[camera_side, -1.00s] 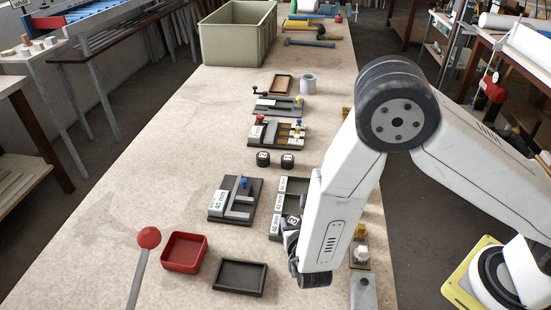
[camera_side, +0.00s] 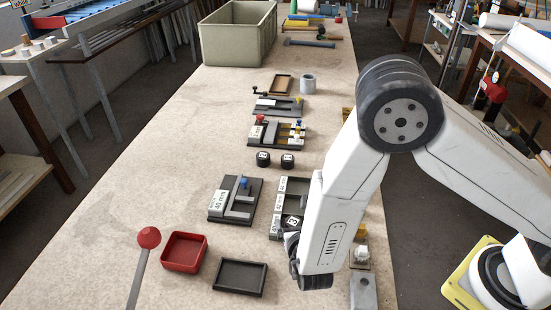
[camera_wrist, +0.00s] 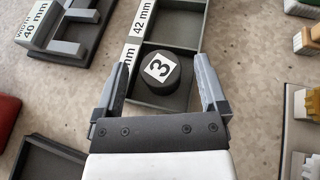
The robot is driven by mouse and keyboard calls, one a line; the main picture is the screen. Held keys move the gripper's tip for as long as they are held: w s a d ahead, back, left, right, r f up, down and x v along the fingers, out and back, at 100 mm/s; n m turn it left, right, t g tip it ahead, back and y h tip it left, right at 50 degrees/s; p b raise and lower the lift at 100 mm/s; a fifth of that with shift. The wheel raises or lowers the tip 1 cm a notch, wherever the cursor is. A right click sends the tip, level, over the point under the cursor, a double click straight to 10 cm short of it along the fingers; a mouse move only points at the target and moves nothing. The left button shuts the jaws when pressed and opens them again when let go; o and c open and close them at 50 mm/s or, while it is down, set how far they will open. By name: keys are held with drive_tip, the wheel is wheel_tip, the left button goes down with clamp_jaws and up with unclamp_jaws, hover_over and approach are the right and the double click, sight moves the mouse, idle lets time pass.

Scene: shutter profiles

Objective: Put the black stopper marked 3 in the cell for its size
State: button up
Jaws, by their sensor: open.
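The black stopper marked 3 (camera_wrist: 161,70) sits in the near cell of the dark sizing tray (camera_wrist: 152,103), its marked face up. It also shows in the side view (camera_side: 291,221), partly behind my gripper (camera_side: 290,241). In the wrist view my gripper (camera_wrist: 166,82) is open, with one finger on each side of the stopper and gaps visible. The neighbouring cell beyond is labelled 42 mm (camera_wrist: 142,17); the near cell's label is partly hidden by my left finger, showing only "mm". The stopper's underside is hidden.
Two more black stoppers (camera_side: 275,160) stand farther back. A 40 mm gauge (camera_side: 236,200) lies left of the tray. A red tray (camera_side: 184,252) and an empty dark tray (camera_side: 239,277) are nearer the front. Blocks stand on the right (camera_side: 361,252). The table's left side is clear.

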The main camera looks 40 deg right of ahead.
drive_tip(key=v, duration=1.1)
drive_tip(key=shift+s+a, duration=0.15)
drive_tip(key=shift+s, duration=0.1)
idle(0.3)
drive_tip(key=d+m+g+h, duration=0.1)
drive_tip(key=d+m+g, duration=0.1)
drive_tip(key=d, duration=0.1)
drive_tip(key=d+m+g, duration=0.2)
drive_tip(key=d+m, duration=0.1)
drive_tip(key=d+r+m+g+h, duration=0.1)
drive_tip(key=d+m+g, duration=0.1)
drive_tip(key=d, duration=0.1)
drive_tip(key=shift+s+r+m+h, duration=0.1)
drive_tip(key=shift+s+m+h, duration=0.2)
drive_tip(key=shift+m, duration=0.1)
drive_tip(key=d+r+m+g+y, duration=0.1)
drive_tip(key=d+r+m+y, duration=0.2)
drive_tip(key=m, duration=0.8)
drive_tip(key=d+r+m+g+y, duration=0.2)
drive_tip(key=d+m+y, duration=0.3)
drive_tip(key=m, duration=0.6)
drive_tip(key=shift+d+r+m+y, duration=0.35)
drive_tip(key=shift+d+r, duration=0.35)
drive_tip(key=shift+d, duration=0.45)
